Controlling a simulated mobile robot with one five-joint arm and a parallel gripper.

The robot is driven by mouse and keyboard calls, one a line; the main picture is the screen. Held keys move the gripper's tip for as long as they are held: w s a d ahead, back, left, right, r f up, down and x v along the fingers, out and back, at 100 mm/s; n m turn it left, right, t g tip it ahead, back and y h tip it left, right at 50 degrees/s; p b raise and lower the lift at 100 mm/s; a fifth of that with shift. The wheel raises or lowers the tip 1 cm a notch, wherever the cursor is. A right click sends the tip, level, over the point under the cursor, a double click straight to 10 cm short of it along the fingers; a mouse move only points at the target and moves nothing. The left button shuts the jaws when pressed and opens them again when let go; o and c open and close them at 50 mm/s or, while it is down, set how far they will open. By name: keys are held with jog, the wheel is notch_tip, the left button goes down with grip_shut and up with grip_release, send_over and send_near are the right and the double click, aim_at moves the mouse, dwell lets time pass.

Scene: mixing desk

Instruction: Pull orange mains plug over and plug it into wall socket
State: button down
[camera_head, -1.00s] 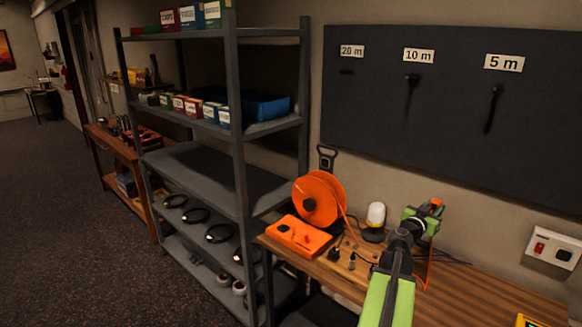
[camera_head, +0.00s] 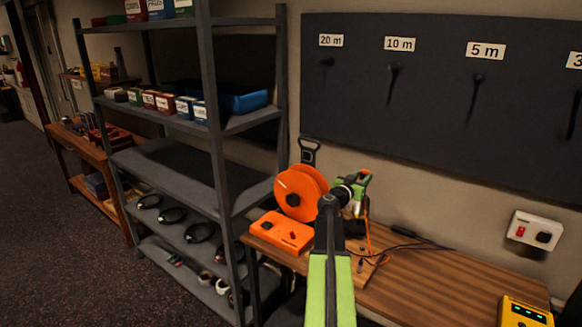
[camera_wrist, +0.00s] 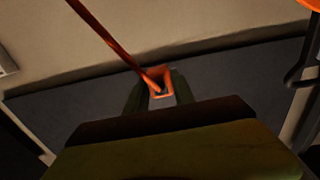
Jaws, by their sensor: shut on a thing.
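My gripper (camera_head: 364,178) is shut on the orange mains plug (camera_wrist: 163,76), which sits between its dark green fingers in the wrist view. An orange cable (camera_wrist: 103,32) runs from the plug to the upper left there. In the head view the gripper is raised above the desk, just right of the orange reel (camera_head: 302,180), and the cable (camera_head: 367,235) hangs down below it. The plug is mostly hidden by the gripper in that view. The wall socket (camera_head: 535,232), a white plate with a red switch and a dark outlet, is far to the right of the gripper.
An orange box (camera_head: 282,231) lies on the wooden desk (camera_head: 430,285) by the reel. A black cable (camera_head: 405,242) lies toward the wall. A yellow device (camera_head: 525,312) is at front right. A metal shelf (camera_head: 217,130) stands left. A dark board (camera_head: 430,110) hangs behind.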

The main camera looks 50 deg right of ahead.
jog(key=w+a, duration=0.3)
jog(key=w, duration=0.5)
jog(key=w+a, duration=0.4)
jog(key=w, duration=0.5)
jog(key=w+a, duration=0.3)
jog(key=w, duration=0.5)
jog(key=shift+w+a+t, duration=0.25)
jog(key=shift+w+t, duration=0.05)
